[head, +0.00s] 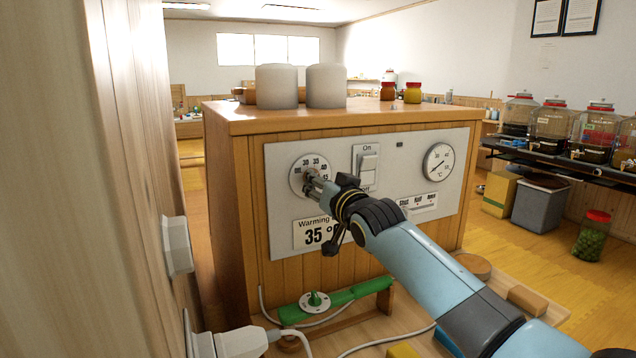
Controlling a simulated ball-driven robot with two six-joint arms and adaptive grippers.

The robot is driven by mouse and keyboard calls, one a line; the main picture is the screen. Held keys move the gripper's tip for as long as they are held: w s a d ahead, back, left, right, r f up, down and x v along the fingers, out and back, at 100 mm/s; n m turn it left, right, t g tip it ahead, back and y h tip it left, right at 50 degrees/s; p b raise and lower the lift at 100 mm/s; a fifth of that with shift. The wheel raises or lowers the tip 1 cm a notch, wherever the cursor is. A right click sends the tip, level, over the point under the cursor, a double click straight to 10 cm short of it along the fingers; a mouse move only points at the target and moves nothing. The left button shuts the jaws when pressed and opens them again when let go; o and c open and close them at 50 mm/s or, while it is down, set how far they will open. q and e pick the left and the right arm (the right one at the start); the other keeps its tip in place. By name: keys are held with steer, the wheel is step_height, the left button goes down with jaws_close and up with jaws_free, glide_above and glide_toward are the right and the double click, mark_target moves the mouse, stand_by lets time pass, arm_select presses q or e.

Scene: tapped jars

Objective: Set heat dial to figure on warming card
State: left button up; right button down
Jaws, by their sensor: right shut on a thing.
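The round white heat dial (297,178) is at the left of the grey panel on the wooden cabinet. Some printed figures show along its top and right edge; its knob and pointer are hidden by my gripper. My right gripper (316,184) is at the dial's face, shut on its knob. The white warming card (313,236) is below the dial and reads "Warming" and 35 with a degree sign; my gripper and arm cover its right part. My left gripper is not in view.
A rocker switch (368,163) and a round thermometer gauge (438,162) are right of the dial. A wooden wall (90,200) stands close on the left. Tapped jars (551,125) line the right shelf.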

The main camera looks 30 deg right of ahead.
steer(key=shift+f+m, duration=0.1)
steer(key=shift+m, duration=0.3)
steer(key=c, duration=1.4)
jaws_free()
steer(key=shift+o, duration=0.2)
steer(key=shift+s, duration=0.1)
steer(key=s, duration=1.2)
steer(key=shift+a, duration=0.35)
